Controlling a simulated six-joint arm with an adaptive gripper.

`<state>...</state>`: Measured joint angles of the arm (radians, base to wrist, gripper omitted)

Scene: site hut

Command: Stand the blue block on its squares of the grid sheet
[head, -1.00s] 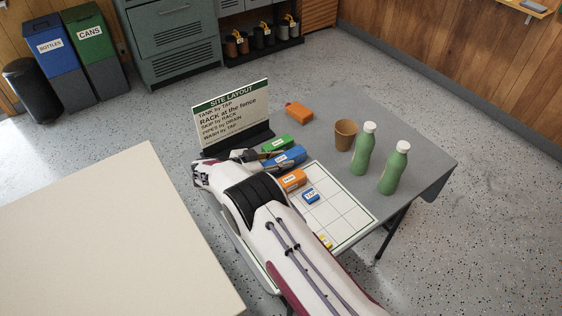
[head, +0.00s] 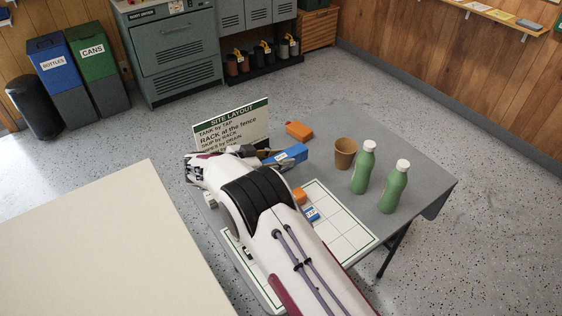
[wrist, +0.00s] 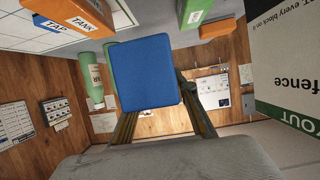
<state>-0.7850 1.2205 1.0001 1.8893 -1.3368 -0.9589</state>
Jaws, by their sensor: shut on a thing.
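The blue block (head: 288,154) is held up in my gripper (head: 268,157), above the back part of the table. In the wrist view its plain blue face (wrist: 145,73) fills the middle, with a gripper finger on each side. My gripper is shut on it. The white grid sheet (head: 345,233) lies on the table, apart from the block and partly covered by my arm. An orange block (head: 300,195) and a small blue block labelled TAP (head: 312,213) stand on the sheet. The wrist view shows the orange block labelled TANK (wrist: 72,10).
The site layout sign (head: 232,125) stands behind my gripper. A loose orange block (head: 299,130), a brown cup (head: 345,153) and two green bottles (head: 363,168) (head: 394,188) stand right of it. A green block (wrist: 196,12) shows in the wrist view. The sheet's right squares are clear.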

